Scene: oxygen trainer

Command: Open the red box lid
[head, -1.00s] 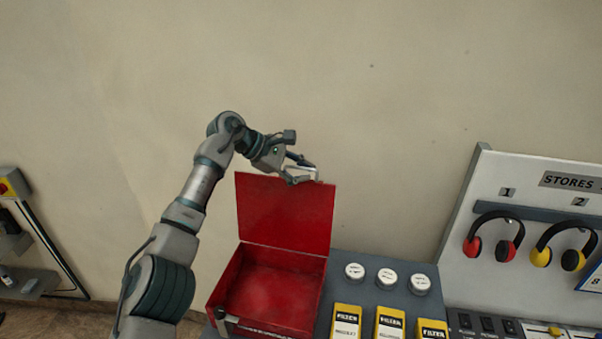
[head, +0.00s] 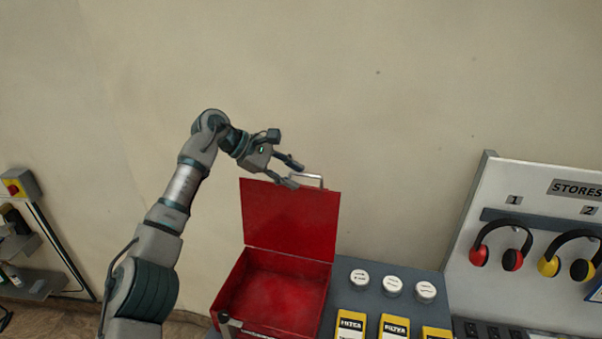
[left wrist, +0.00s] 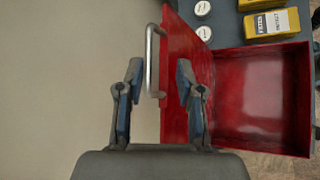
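The red box (head: 268,290) stands on the grey bench with its lid (head: 290,218) raised upright, and its inside shows empty. A metal handle (head: 308,179) sits at the lid's top edge. My left gripper (head: 296,174) is open, just left of the handle and above the lid's top edge. In the left wrist view my left gripper (left wrist: 157,75) has its fingers apart, with the handle (left wrist: 151,60) and the edge of the lid (left wrist: 178,75) in the space between or just beyond them. The handle is not gripped. My right gripper is not in view.
White-capped round containers (head: 392,284) and yellow filter boxes (head: 394,327) stand right of the box. A stores board (head: 530,215) with ear defenders is farther right.

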